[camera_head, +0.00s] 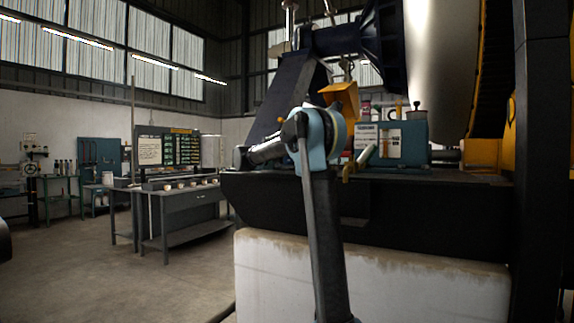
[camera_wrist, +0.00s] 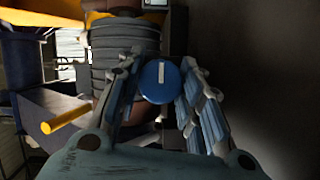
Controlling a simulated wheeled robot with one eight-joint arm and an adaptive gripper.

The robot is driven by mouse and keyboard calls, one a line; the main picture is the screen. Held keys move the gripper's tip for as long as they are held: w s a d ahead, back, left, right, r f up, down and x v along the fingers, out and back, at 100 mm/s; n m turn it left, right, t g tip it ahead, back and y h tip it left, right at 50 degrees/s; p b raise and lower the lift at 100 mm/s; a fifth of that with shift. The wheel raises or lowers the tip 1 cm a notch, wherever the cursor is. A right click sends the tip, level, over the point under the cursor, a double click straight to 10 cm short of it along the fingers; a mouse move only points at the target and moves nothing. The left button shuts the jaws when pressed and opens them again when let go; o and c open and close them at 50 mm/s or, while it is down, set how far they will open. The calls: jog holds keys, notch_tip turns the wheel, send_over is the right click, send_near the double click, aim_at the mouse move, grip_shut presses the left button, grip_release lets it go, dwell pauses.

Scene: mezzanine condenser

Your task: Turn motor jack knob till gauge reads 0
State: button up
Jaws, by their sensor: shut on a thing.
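In the wrist view a round blue knob (camera_wrist: 159,81) with a white line on its face sits between the two fingers of my gripper (camera_wrist: 160,66). The fingers are shut on it, one on the left and one on the right. The white line points nearly straight up in the picture. A small box with a pale face (camera_wrist: 155,3) is cut off at the top edge; I cannot tell whether it is the gauge, and no reading is legible. In the head view my arm hides the gripper and the knob.
In the wrist view a ribbed grey cylinder (camera_wrist: 125,50) stands behind the knob, and a yellow rod (camera_wrist: 66,119) sticks out at left. In the head view a teal box with labels (camera_head: 405,142) stands on the dark machine base (camera_head: 440,210). A grey workbench (camera_head: 185,205) stands at left.

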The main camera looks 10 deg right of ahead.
jog(key=shift+a+f+n, duration=0.1)
jog(key=shift+a+n, duration=0.05)
jog(key=shift+n, duration=0.15)
jog(key=o, duration=1.1)
jog(key=shift+w, duration=0.1)
jog(key=shift+c, duration=0.2)
jog(key=v, duration=1.2)
jog(key=shift+f, duration=0.15)
